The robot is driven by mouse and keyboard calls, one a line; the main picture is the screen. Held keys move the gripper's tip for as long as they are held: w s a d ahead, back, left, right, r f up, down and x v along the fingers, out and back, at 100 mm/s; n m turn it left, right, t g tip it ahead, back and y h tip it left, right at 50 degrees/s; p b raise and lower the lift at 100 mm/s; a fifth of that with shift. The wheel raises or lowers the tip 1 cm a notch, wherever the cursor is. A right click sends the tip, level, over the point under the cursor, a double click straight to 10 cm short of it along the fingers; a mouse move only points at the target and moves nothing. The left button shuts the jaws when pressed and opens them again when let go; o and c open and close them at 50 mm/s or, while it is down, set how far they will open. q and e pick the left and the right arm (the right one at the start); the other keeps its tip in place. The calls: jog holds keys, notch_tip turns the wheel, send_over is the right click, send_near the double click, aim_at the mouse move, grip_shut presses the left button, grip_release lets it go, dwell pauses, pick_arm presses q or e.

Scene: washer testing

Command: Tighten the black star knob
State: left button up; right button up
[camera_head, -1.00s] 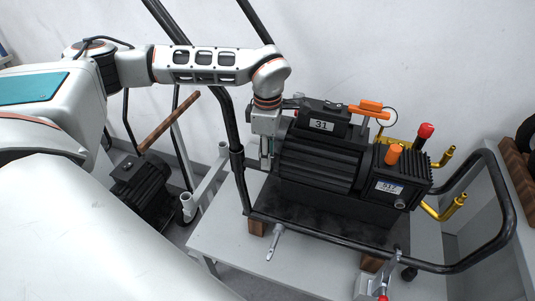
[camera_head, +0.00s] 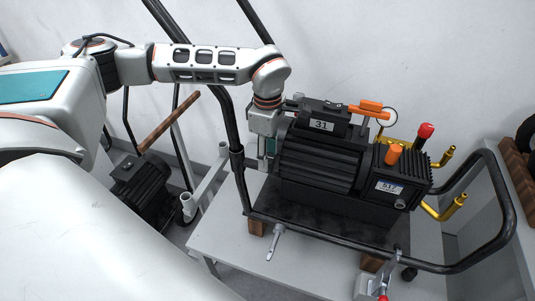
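I cannot make out a black star knob in this view. A black motor-pump unit (camera_head: 318,160) with a "31" label stands on a black base on the cart. My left arm comes in from the left and bends down at the unit's left end. My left gripper (camera_head: 265,150) points down there, close beside the motor housing. Its fingertips are partly hidden and small, so whether they are open or shut, or touch a knob, I cannot tell. My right gripper is out of view.
A black tubular frame (camera_head: 508,200) rings the unit on a grey cart (camera_head: 232,240). Orange (camera_head: 394,153) and red (camera_head: 425,131) caps and brass pipes (camera_head: 445,208) stick out at the right. A toggle clamp (camera_head: 384,278) is at the front. Another black motor (camera_head: 145,188) sits lower left.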

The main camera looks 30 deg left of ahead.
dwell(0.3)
pick_arm(q)
notch_tip(320, 180, up, 12)
dwell(0.5)
dwell(0.4)
